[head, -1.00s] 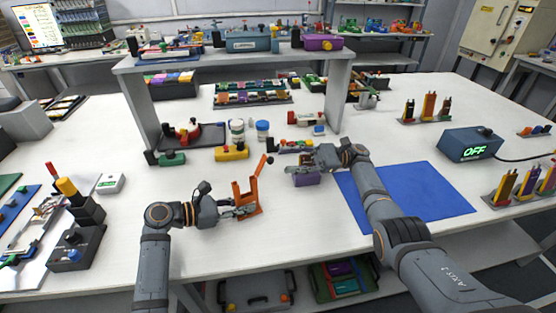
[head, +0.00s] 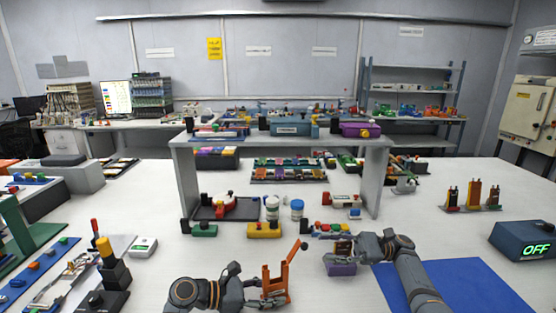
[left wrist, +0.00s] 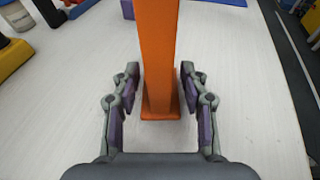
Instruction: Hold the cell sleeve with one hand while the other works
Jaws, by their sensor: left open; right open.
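An orange stand (head: 274,284) with a tilted orange lever and dark knob stands upright on the white table in the head view. My left gripper (head: 268,296) is open at the stand. In the left wrist view, the orange upright (left wrist: 161,60) stands between the two spread fingers (left wrist: 160,105), with gaps on both sides. I cannot tell which piece is the cell sleeve.
A blue mat (head: 480,285) lies to the right, partly under my right arm. A yellow block (head: 264,231), a white jar (head: 272,208) and a blue-capped jar (head: 297,210) stand behind the grippers. A grey raised shelf (head: 187,175) spans the back. A box reading OFF (head: 520,238) is at right.

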